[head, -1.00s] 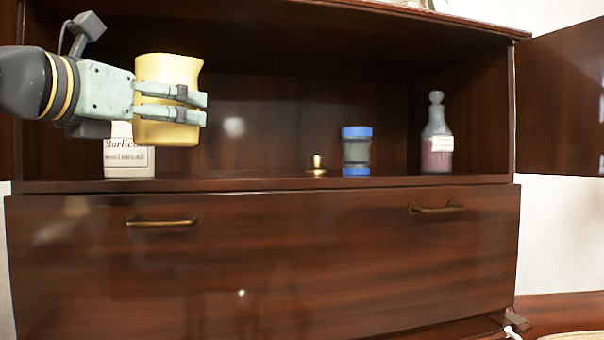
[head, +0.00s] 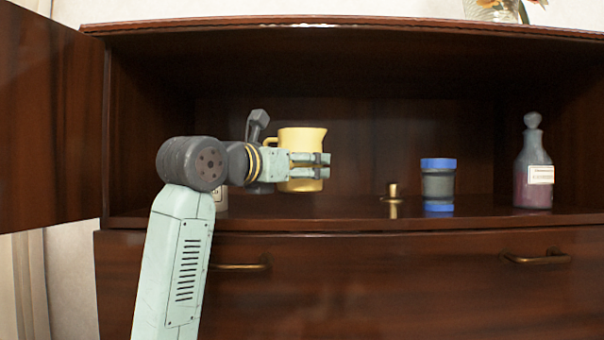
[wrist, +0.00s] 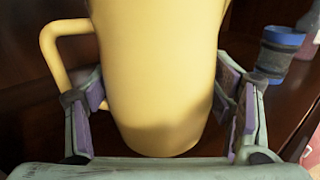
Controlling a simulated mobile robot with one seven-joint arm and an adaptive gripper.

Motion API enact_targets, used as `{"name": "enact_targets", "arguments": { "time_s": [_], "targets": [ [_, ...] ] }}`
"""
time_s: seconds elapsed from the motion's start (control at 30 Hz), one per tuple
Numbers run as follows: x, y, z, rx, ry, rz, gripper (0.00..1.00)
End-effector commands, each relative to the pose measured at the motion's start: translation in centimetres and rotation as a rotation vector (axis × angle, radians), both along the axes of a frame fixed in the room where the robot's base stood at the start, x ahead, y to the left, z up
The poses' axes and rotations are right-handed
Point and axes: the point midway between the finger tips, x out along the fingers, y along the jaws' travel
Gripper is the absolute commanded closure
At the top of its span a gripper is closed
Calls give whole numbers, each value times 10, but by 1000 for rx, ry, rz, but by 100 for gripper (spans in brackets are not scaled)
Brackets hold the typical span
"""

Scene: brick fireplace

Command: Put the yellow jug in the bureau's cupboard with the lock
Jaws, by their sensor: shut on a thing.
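The yellow jug (head: 300,146) is held upright by my gripper (head: 318,166) inside the open cupboard of the dark wooden bureau (head: 350,245). In the head view its base looks a little above the cupboard floor; whether it touches is hard to tell. In the wrist view the jug (wrist: 158,70) fills the middle, with its handle at the left and the gripper's pads on both sides. The cupboard's door (head: 45,120) stands open at the left. No lock can be made out on it.
On the cupboard floor stand a small brass object (head: 393,191), a blue-lidded jar (head: 438,183) and a stoppered bottle (head: 533,168). A white labelled container (head: 221,198) is mostly hidden behind my arm. Drawer handles (head: 536,259) stick out below. Floor between jug and brass object is clear.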

Motion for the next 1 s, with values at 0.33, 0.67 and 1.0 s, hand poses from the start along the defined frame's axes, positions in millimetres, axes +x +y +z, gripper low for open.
{"name": "enact_targets", "arguments": {
  "time_s": [0.33,0.67,1.0],
  "targets": [
    [11,-5,-18,-3,-3,-1,76],
    [10,-4,-35,-2,-5,1,76],
    [11,-5,-38,-1,-1,0,19]
  ]
}}
